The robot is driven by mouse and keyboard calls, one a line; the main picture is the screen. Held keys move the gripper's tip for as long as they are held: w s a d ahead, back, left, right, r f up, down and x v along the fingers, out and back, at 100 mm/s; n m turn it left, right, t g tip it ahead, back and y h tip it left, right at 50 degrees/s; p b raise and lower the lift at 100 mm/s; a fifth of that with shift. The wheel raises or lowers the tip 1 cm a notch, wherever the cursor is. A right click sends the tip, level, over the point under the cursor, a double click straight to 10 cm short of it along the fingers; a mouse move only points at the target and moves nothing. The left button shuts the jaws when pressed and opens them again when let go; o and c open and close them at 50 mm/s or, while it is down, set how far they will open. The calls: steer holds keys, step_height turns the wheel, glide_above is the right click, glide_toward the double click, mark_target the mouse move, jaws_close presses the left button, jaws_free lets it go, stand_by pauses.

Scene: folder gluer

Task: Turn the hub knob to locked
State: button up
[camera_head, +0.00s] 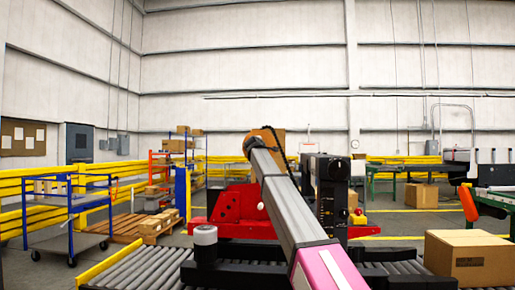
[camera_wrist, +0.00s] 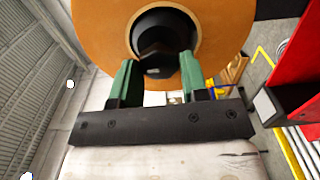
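In the wrist view a large orange ring-shaped reel (camera_wrist: 95,22) fills the top, with a pale inner rim. A dark hub with a black knob (camera_wrist: 158,62) sits in its centre. My gripper (camera_wrist: 160,62) has two green fingers set apart, one on each side of the knob's lower part. I see no clear contact between fingers and knob. The knob's setting and any markings cannot be read. In the head view part of the orange reel (camera_head: 262,134) shows behind the end of my arm, and my gripper is hidden there.
A red machine part (camera_head: 240,205) stands below the reel, and a black upright unit (camera_head: 330,185) is just right of my arm. Rollers (camera_head: 140,268) run in front. A cardboard box (camera_head: 468,257) stands at right. In the wrist view a red panel (camera_wrist: 295,55) is close at right.

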steer(key=o, duration=0.3)
steer(key=shift+s, duration=0.15)
steer(key=s, duration=1)
steer(key=shift+s+a, duration=0.2)
steer(key=shift+s, duration=0.1)
